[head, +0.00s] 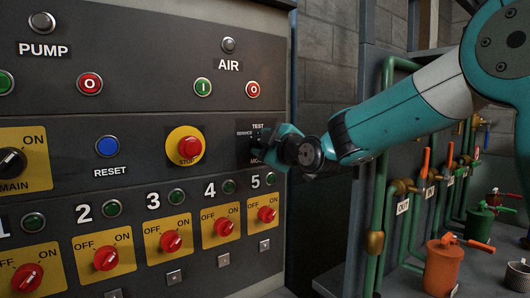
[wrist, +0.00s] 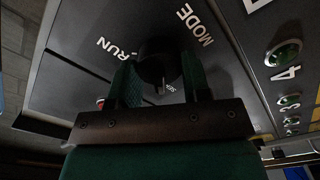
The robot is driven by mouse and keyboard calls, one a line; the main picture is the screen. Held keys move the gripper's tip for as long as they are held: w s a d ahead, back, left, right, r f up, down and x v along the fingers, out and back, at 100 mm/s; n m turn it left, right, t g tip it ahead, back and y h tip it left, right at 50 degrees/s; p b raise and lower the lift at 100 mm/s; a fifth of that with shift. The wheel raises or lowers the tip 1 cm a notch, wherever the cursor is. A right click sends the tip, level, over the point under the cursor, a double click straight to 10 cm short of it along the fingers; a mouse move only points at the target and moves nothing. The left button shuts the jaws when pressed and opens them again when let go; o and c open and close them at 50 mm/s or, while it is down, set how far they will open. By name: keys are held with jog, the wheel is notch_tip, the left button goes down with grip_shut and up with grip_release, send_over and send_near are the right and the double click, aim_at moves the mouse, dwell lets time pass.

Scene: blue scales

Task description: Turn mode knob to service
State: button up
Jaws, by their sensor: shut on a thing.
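The black mode knob (wrist: 158,60) shows in the wrist view between my two green fingers, on a dark panel. My gripper (wrist: 160,82) is shut on it. A pale mark shows on the knob's lower edge, close to a small, partly hidden label; I cannot tell exactly which position it points to. RUN stands to the knob's upper left and MODE to its upper right. In the head view my gripper (head: 277,144) reaches the panel from the right and covers the knob. The SERVICE label (head: 244,133) and TEST label (head: 258,126) show beside and above it.
A red stop button (head: 190,147) on a yellow disc is left of my gripper. Red numbered switches (head: 267,214) sit below, with green buttons above them. Green pipes (head: 380,180) and an orange can (head: 443,265) stand at the right.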

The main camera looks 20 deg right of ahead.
dwell(0.3)
jog(key=o, duration=0.9)
jog(key=b+v, duration=0.5)
jog(key=v, duration=1.2)
jog(key=shift+s, duration=0.2)
jog(key=s+a+f+m+g+y+p, duration=0.1)
jog(key=s+a+f+m+g+p, duration=0.35)
jog(key=s+a+f+g, duration=0.55)
jog(key=s+f+m+g, duration=0.1)
jog(key=s+f+g, duration=0.1)
jog(key=s, duration=0.2)
jog(key=s+f+m+g+h+p, duration=0.1)
jog(key=s+f+g, duration=0.1)
jog(key=s, duration=0.2)
jog(key=s+f+m+g+h+p, duration=0.1)
jog(key=s+f+g, duration=0.1)
jog(key=s+g, duration=0.1)
jog(key=shift+s+d+f+m, duration=0.1)
jog(key=shift+s+d+m, duration=0.05)
jog(key=shift+s, duration=0.25)
jog(key=shift+s+d+f+m, duration=0.1)
jog(key=shift+s+d, duration=0.05)
jog(key=shift+s, duration=0.25)
